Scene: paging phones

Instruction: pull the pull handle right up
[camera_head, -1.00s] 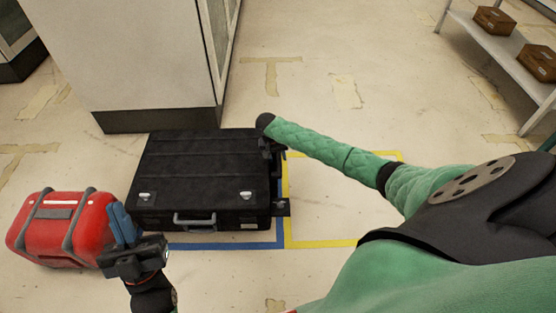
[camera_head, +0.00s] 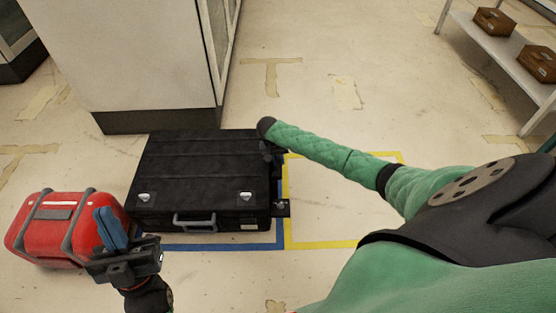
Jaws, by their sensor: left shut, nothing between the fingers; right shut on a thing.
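A black case (camera_head: 200,175) lies flat on the floor, with two silver latches and a grey handle (camera_head: 195,222) on its front. My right gripper (camera_head: 273,155) is at the case's right edge, near the back corner. It is shut on the pull handle right, which it and my forearm mostly hide. A small dark fitting (camera_head: 282,209) juts from the right side near the front corner. My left gripper (camera_head: 110,230), with blue fingers, is shut and empty in front of the red case (camera_head: 55,225), left of the black case.
Blue tape (camera_head: 215,246) and yellow tape (camera_head: 320,243) mark the floor around and right of the black case. A white cabinet (camera_head: 150,55) stands close behind it. A shelf (camera_head: 510,50) with brown boxes is at the upper right. The middle floor is clear.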

